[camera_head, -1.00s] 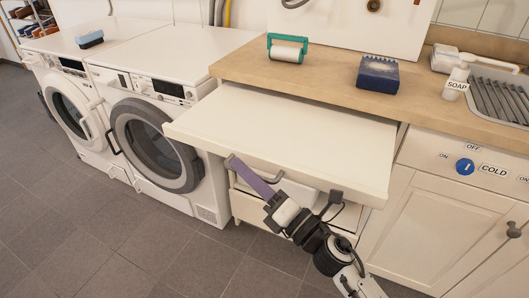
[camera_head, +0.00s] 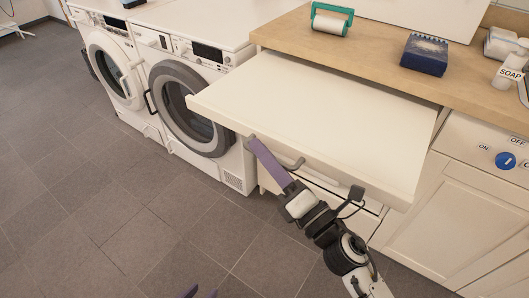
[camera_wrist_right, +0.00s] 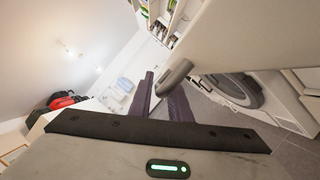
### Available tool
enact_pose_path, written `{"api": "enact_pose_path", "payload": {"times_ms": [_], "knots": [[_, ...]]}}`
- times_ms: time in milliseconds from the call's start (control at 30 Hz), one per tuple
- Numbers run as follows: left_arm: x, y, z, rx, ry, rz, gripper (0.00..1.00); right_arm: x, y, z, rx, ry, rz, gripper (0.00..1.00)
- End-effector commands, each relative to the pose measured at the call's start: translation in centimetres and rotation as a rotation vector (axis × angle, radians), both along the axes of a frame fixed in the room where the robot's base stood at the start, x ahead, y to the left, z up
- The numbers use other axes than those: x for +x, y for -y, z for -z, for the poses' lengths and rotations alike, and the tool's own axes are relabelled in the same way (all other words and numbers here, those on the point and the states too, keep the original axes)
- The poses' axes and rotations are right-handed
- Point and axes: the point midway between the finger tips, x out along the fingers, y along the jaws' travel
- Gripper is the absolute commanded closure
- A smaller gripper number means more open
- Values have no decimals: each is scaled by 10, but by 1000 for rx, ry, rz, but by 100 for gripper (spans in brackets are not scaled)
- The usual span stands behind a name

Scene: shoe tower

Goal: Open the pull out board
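The cream pull-out board (camera_head: 320,110) stands well out from under the wooden counter in the head view. Its front edge sits beyond the cabinet face. My right gripper (camera_head: 262,152) is below the left part of that front edge, beside grey handle parts (camera_head: 296,163). In the right wrist view its purple fingers (camera_wrist_right: 158,98) are apart with a gap between them. A rounded grey handle end (camera_wrist_right: 175,76) is close to the right finger; contact is unclear.
The wooden counter (camera_head: 385,88) carries a teal-framed roller (camera_head: 331,20), a blue box (camera_head: 425,54) and a soap bottle (camera_head: 508,72). Washing machines (camera_head: 188,105) stand left of the board. White drawers are below it. The tiled floor (camera_head: 90,200) at left is clear.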

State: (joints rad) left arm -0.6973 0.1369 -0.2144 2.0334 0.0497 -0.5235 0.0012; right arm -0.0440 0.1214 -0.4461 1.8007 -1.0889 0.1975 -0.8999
Motion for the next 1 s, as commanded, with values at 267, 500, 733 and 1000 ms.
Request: {"api": "enact_pose_path", "payload": {"times_ms": [267,500,733,1000], "knots": [[0,0,2,-1,0,-1,69,-9,6,4,0,-2,-1,83],[1,0,9,-3,1,-2,69,-45,34,15,0,-4,0,83],[1,1,13,-6,2,-2,69,-72,55,21,1,-3,1,83],[0,0,14,-5,0,-1,69,-81,62,22,-1,0,-1,83]]}}
